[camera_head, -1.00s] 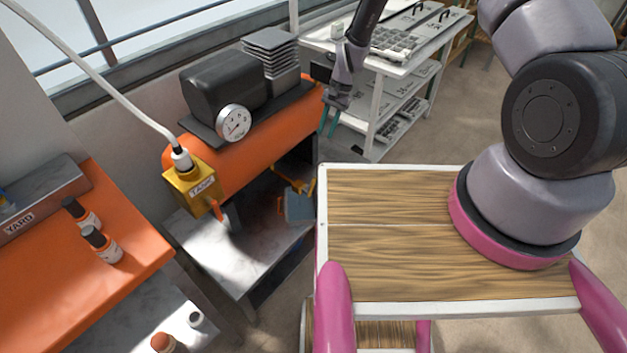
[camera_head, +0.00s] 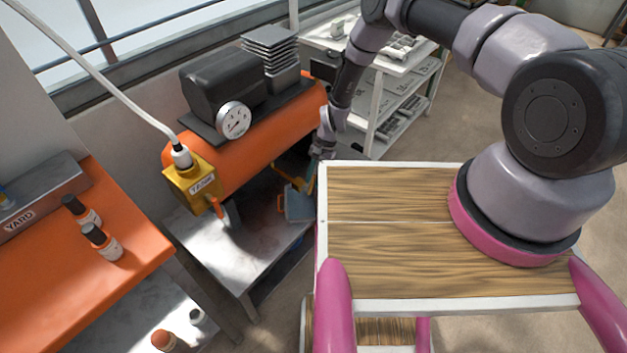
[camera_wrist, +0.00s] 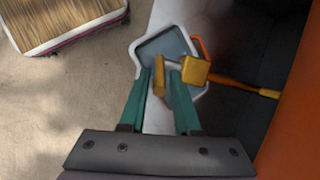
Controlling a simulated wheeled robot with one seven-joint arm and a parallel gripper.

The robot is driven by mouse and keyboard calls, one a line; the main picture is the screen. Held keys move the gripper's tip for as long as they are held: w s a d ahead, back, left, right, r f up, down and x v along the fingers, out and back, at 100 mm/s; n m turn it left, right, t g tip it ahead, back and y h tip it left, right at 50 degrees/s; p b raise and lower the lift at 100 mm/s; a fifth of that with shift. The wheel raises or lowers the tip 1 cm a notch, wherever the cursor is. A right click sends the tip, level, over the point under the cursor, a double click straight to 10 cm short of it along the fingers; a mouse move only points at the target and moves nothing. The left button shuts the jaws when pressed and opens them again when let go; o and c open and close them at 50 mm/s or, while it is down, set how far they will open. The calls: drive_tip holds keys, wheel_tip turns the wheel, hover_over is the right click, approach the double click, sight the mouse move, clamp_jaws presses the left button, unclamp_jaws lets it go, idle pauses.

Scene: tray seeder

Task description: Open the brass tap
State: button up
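The brass tap (camera_wrist: 195,70) shows in the wrist view at the end of a brass and orange pipe, with a short bar-like handle (camera_wrist: 159,82) on its left. In the head view the tap (camera_head: 297,184) is small, below the right end of the orange tank. My gripper (camera_wrist: 161,74) is open, its two teal fingers apart, with the tap handle between them in the wrist view. I cannot tell whether either finger touches it. In the head view my gripper (camera_head: 321,153) is just above and right of the tap, partly dark.
A grey-blue bucket (camera_head: 300,209) is under the tap. The orange tank (camera_head: 269,141) carries a black motor and gauge (camera_head: 233,120). A yellow TANK box (camera_head: 193,188) is at its left end. My wooden-topped base is close on the right.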

drive_tip(key=shift+s+a+f, duration=0.1)
drive_tip(key=shift+f, duration=0.25)
clamp_jaws()
drive_tip(key=shift+s+a+r+t+h, duration=0.25)
drive_tip(key=shift+s+a+t+h, duration=0.1)
drive_tip(key=shift+t+h, duration=0.3)
drive_tip(key=shift+s+a+r+t+h, duration=0.1)
drive_tip(key=shift+s+a+t+h, duration=0.15)
drive_tip(key=shift+t+h, duration=0.45)
drive_tip(key=shift+s+a+t+h, duration=0.1)
drive_tip(key=shift+s+t+h, duration=0.25)
drive_tip(key=shift+t, duration=0.5)
unclamp_jaws()
